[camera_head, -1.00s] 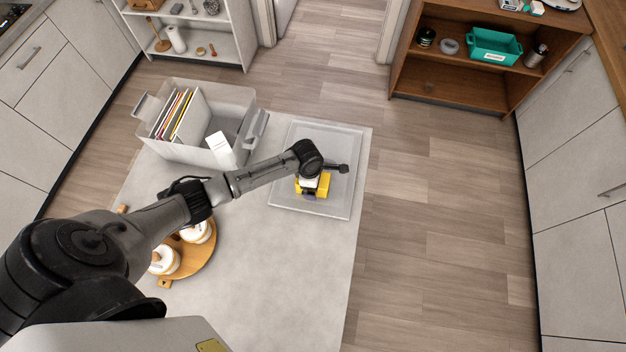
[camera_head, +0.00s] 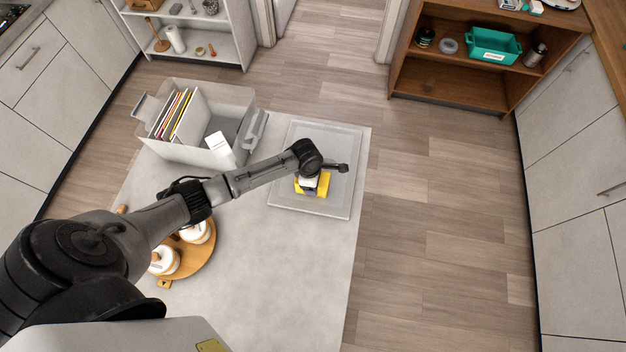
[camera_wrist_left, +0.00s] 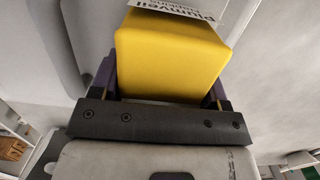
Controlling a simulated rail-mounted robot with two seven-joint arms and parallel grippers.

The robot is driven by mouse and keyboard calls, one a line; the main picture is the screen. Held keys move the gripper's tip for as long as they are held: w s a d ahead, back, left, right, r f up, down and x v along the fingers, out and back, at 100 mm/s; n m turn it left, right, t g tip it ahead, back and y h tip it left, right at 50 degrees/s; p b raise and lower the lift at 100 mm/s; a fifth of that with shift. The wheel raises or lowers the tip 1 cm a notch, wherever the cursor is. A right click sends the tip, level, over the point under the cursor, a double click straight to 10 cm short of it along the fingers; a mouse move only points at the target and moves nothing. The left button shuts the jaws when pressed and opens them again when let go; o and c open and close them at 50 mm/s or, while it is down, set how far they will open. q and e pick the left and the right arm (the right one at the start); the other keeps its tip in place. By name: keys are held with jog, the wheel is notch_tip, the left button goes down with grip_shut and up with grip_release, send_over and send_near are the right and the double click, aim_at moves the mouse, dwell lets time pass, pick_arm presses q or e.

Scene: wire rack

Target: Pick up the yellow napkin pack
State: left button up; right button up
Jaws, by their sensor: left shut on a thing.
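The yellow napkin pack (camera_wrist_left: 170,58) fills the middle of the left wrist view, with a white printed label at its top edge. My left gripper (camera_wrist_left: 162,92) is shut on it, with a finger along each side. In the head view the yellow napkin pack (camera_head: 323,184) shows partly below my left gripper (camera_head: 310,186), over the grey tray (camera_head: 342,205). My wrist hides part of the pack there. I cannot tell whether the pack touches the tray. My right gripper is not in view.
A grey bin (camera_head: 175,152) with upright folders and a white box (camera_head: 220,146) stands left of the tray. A round wooden board (camera_head: 200,258) with white lidded jars lies nearer. A wooden shelf (camera_head: 450,85) stands at the back right. The table's front middle is clear.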

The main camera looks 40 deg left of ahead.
pick_arm(q)
jog(key=r, duration=0.2)
jog(key=d+r, duration=0.1)
jog(key=r, duration=0.1)
jog(key=shift+r, duration=0.2)
jog(key=d+r, duration=0.6)
jog(key=d, duration=0.4)
jog(key=shift+d+r+b, duration=0.2)
jog(key=shift+d+b, duration=0.15)
